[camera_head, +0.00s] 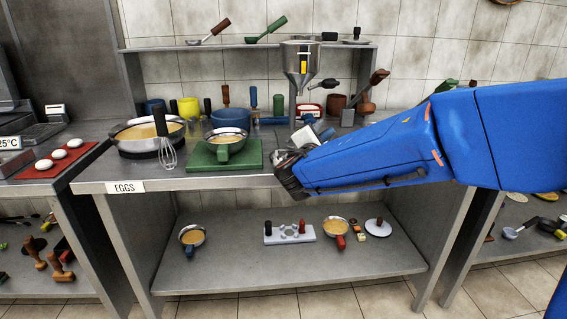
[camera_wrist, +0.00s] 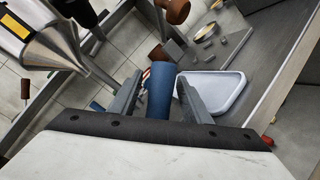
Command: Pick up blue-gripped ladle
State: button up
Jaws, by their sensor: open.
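My gripper (camera_head: 294,158) is over the right half of the worktop, its fingers partly hidden by its own body. In the wrist view the open gripper (camera_wrist: 159,84) has a finger on each side of an upright-looking blue cylinder (camera_wrist: 160,92), apparently a grip. What it belongs to is hidden, and I cannot tell whether the fingers touch it. A ladle with a blue-dark grip (camera_head: 521,228) lies on the far right shelf.
A steel funnel (camera_head: 301,62) stands close behind my gripper and shows at the left in the wrist view (camera_wrist: 48,48). A pale tray (camera_wrist: 222,92) lies beside the blue cylinder. A green board (camera_head: 245,160) and large pan (camera_head: 135,148) occupy the worktop's left.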

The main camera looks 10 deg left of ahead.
jog(key=shift+w+d, duration=0.1)
jog(key=shift+w, duration=0.2)
grip_shut()
jog(key=shift+r, duration=0.45)
jog(key=s+a+r, duration=0.1)
jog(key=s, duration=0.8)
jog(key=s+a+r, duration=0.1)
jog(key=s+a, duration=0.1)
jog(key=s, duration=0.6)
jog(key=shift+s+r, duration=0.3)
jog(key=shift+s, duration=0.1)
